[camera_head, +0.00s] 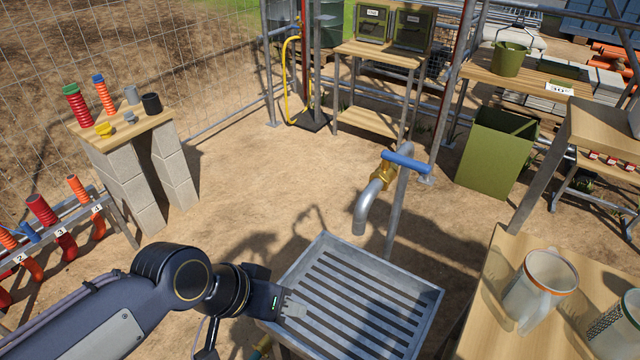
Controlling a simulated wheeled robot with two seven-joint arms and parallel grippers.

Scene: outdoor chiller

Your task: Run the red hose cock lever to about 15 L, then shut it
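A blue lever (406,162) sits on a brass tap body (383,174) with a grey downturned spout (363,208). The tap stands on a grey pipe behind a slatted metal drain tray (424,292). A brass fitting (262,346) shows partly at the bottom, below the tray's left side, mostly hidden by my arm. I cannot make out a red lever on either. My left gripper (294,306) is at the tray's left edge, apart from the tap; its finger gap is not clear. My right gripper is out of view.
A wooden table (486,335) at right holds a clear jug (541,289) with an orange rim and a second, patterned container (618,328). A block stand (125,180) with hoses and cups is at left. A hose rack is at lower left. Open ground lies between.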

